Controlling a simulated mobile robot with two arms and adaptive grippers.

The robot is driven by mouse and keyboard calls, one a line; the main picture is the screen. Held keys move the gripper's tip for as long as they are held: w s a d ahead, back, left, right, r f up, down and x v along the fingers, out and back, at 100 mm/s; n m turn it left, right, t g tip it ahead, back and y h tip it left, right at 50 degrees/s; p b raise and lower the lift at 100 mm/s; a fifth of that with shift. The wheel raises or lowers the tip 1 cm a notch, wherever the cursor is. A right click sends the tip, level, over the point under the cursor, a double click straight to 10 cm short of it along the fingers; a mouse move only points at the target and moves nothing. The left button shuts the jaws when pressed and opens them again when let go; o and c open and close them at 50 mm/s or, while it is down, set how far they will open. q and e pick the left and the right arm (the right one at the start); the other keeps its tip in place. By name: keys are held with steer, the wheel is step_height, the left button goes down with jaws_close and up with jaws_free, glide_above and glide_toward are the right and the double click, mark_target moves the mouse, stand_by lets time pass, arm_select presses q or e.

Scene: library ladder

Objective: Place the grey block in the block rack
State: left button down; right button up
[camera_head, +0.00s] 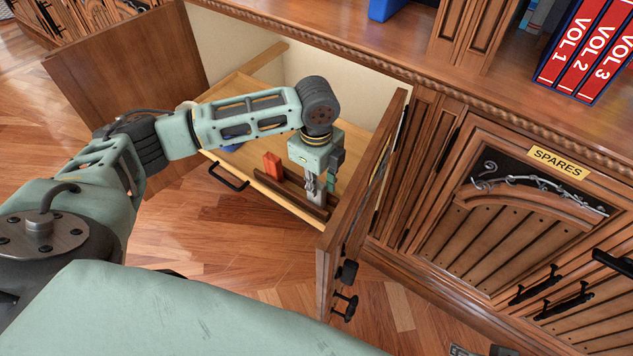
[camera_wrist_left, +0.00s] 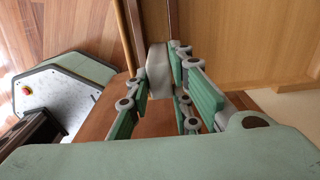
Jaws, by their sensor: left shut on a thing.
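My left gripper (camera_head: 315,186) points down inside the pulled-out drawer and is shut on the grey block (camera_head: 317,197). In the left wrist view the grey block (camera_wrist_left: 158,66) sits between the fingertips of the left gripper (camera_wrist_left: 160,82). The block rack (camera_head: 296,193) is a pair of dark brown rails along the drawer's front side. A red block (camera_head: 272,164) stands upright at the rack's left part. The grey block's lower end is at the rack's right part; I cannot tell whether it touches the rack's floor. My right gripper is not in view.
The drawer (camera_head: 262,187) has a black handle (camera_head: 229,178) and holds a blue thing (camera_head: 233,147), partly hidden by my arm. An open cabinet door (camera_head: 345,215) stands close to the right of the gripper. Another open door (camera_head: 128,68) is at the left.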

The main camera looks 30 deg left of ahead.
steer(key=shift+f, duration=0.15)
arm_select(q)
steer(key=c, duration=1.6)
jaws_free()
steer(key=shift+f, duration=0.1)
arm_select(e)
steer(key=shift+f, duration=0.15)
arm_select(q)
steer(key=shift+r, duration=0.25)
step_height(320, 180, up, 12)
steer(key=p, duration=0.3)
steer(key=shift+f+p, duration=0.1)
steer(key=shift+p, duration=0.2)
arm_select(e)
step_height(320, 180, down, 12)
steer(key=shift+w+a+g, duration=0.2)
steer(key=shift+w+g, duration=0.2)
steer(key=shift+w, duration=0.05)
arm_select(q)
steer(key=shift+d+f, duration=0.1)
